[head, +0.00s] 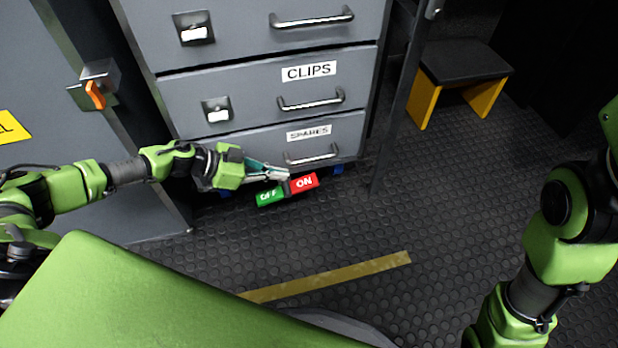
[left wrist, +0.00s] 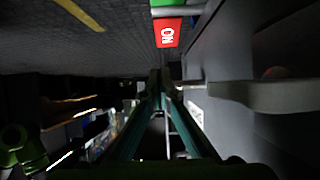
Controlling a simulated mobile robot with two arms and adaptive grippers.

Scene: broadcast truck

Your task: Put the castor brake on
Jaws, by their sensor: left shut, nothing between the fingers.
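The castor brake is a two-part pedal low at the foot of the grey drawer cabinet. Its green OFF half (head: 269,196) is at the left and its red ON half (head: 304,183) at the right. My left gripper (head: 285,174) is shut and empty, just above the pedal and in front of the bottom drawer. In the left wrist view the red ON half (left wrist: 168,33) shows beyond the closed fingertips (left wrist: 160,75), with a strip of green above it. I cannot tell whether the fingertips touch the pedal. My right arm shows at the right, but its gripper is out of view.
The SPARES drawer (head: 347,137) with its bar handle (head: 312,157) is right behind my left gripper. A black and yellow step stool (head: 462,62) stands at the back right. The studded floor (head: 300,235) in front is clear, with a yellow stripe (head: 335,277).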

